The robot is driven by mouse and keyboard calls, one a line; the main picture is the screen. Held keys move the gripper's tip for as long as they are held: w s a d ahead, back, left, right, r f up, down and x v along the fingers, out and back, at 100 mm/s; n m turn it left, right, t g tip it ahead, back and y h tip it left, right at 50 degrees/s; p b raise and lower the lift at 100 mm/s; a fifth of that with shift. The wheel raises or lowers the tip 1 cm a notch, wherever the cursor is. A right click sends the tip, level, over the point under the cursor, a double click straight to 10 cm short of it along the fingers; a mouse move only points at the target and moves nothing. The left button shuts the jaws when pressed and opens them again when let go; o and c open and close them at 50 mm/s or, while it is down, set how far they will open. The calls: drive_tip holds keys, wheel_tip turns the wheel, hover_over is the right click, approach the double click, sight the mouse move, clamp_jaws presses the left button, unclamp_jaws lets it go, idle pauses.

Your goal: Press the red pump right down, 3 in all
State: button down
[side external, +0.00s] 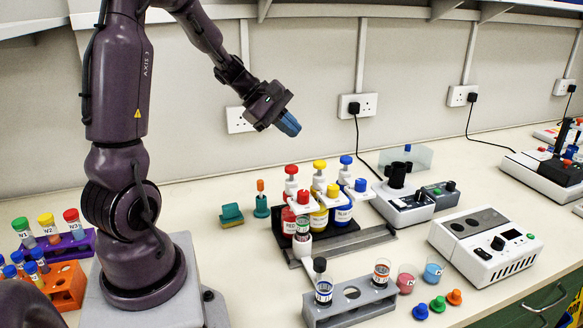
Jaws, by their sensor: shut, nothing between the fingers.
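The red bottle (287,219) stands at the left of a row of three pump bottles. Its red pump head (291,169) is raised, level with the yellow and blue heads beside it. A labelled tube (303,231) stands in front of the red bottle, below its red-tipped spout (303,197). My gripper (288,124) is above and slightly left of the red pump, apart from it. Its blue fingers are shut and empty and tilt down to the right.
The yellow bottle (319,220) and blue bottle (344,214) stand close on the right. A grey rack (350,303) with two tubes is in front. Coloured caps (437,304) and two cups lie to its right. Tube racks (67,247) are at the left.

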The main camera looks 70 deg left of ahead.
sight(295, 169)
wheel_tip(295, 169, up, 3)
idle(0.3)
drive_tip(key=shift+f, duration=4.45)
drive_tip(key=shift+f, duration=0.4)
drive_tip(key=shift+f, duration=1.15)
drive_tip(key=shift+r, duration=1.6)
